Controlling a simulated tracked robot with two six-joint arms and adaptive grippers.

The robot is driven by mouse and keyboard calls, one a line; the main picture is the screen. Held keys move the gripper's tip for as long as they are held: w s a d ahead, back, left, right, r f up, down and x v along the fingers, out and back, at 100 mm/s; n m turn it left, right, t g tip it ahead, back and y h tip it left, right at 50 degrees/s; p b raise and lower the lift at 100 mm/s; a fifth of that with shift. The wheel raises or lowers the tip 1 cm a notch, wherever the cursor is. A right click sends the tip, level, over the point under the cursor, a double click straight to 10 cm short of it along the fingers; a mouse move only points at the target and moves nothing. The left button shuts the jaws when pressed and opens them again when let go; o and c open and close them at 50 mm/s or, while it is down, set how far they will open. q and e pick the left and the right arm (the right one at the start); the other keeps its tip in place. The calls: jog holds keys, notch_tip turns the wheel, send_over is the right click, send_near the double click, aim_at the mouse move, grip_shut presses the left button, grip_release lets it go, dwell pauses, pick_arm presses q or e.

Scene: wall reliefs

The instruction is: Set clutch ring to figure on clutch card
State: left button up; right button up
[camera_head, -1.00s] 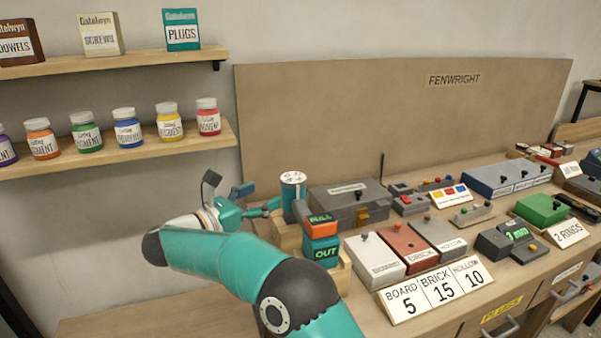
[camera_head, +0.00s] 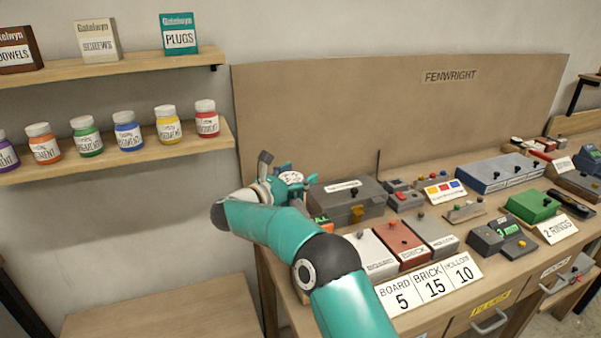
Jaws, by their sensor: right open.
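My right gripper (camera_head: 294,180) is at the clutch ring (camera_head: 291,177), whose white marked top shows between and beside the teal fingers. The gripper is open; I cannot tell whether the fingers touch the ring. The marks on the ring are too small to read. My right arm hides most of the body below it; a bit of orange shows beside the wrist. The clutch card (camera_head: 431,286) leans at the front of the bench and reads BOARD 5, BRICK 15, HOLLOW 10. My left gripper is not in view.
White, red and grey blocks (camera_head: 406,245) stand behind the card; the red one reads BRICK. A dark grey case (camera_head: 345,204) stands right of the gripper. A "2 RINGS" card (camera_head: 559,228) and small devices lie further right. Shelves with jars (camera_head: 127,133) are at left.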

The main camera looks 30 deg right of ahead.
jog(key=shift+c, duration=0.3)
jog(key=c, duration=1)
jog(key=shift+o, duration=0.2)
jog(key=n+t+b, duration=0.1)
jog(key=b, duration=0.3)
jog(key=n+t+y+b, duration=0.1)
jog(key=t+b, duration=0.1)
jog(key=b, duration=0.2)
jog(key=n+t+y+b, duration=0.1)
jog(key=t+b, duration=0.1)
jog(key=b, duration=0.2)
jog(key=shift+w+a+f+n+b, duration=0.2)
jog(key=shift+w+f+n+b, duration=0.2)
jog(key=shift+r+n+t+y+b, duration=0.2)
jog(key=shift+n+t+y+b, duration=0.15)
jog(key=shift+t, duration=0.25)
jog(key=shift+w+r, duration=0.1)
jog(key=o, duration=1)
